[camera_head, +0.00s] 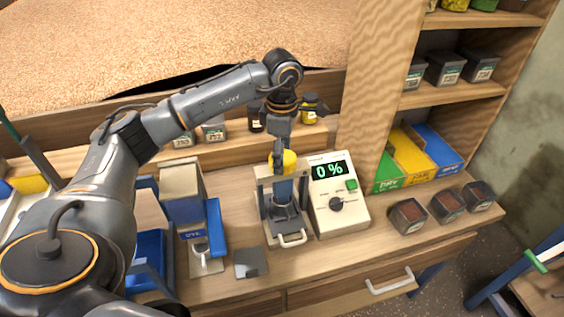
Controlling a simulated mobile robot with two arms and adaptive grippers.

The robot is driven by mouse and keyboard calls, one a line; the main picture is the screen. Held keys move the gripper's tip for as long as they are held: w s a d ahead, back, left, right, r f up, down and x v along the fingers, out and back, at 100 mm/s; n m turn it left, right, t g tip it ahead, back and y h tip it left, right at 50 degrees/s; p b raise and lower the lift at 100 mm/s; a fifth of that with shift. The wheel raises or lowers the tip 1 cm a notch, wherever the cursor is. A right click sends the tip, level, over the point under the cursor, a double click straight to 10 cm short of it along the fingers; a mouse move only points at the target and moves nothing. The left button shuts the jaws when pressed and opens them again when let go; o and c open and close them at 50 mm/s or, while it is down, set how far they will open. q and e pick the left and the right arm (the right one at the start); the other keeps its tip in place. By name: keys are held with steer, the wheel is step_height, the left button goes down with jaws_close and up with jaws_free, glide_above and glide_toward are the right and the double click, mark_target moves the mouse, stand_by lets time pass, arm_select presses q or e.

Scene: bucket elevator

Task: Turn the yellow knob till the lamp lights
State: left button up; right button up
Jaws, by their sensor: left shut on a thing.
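The yellow knob (290,158) sits on top of a small bench device (263,205) with a blue cylinder and a light metal handle at its front. My left gripper (281,160) reaches down from above and is shut on the yellow knob, partly hiding it. Beside it on the right, a cream meter box (352,211) has a display (329,169) reading 0 %, a black dial (336,204) and a small green square (351,185). I cannot tell which part is the lamp. My right gripper is out of view.
A grey and blue machine (181,195) stands left of the device, with a small dark plate (250,263) on the bench in front. Small dark bins (408,216) and coloured trays (408,155) are at the right. A wooden post (375,80) rises behind the meter.

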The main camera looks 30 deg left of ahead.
arm_select(q)
steer(key=m+b, duration=0.2)
steer(key=m, duration=0.2)
steer(key=shift+f+b, duration=0.15)
steer(key=shift+b, duration=0.15)
steer(key=shift+m+b, duration=0.65)
steer(key=shift+m, duration=1.05)
steer(key=o, duration=1.1)
steer(key=shift+o, duration=0.2)
step_height(320, 180, up, 12)
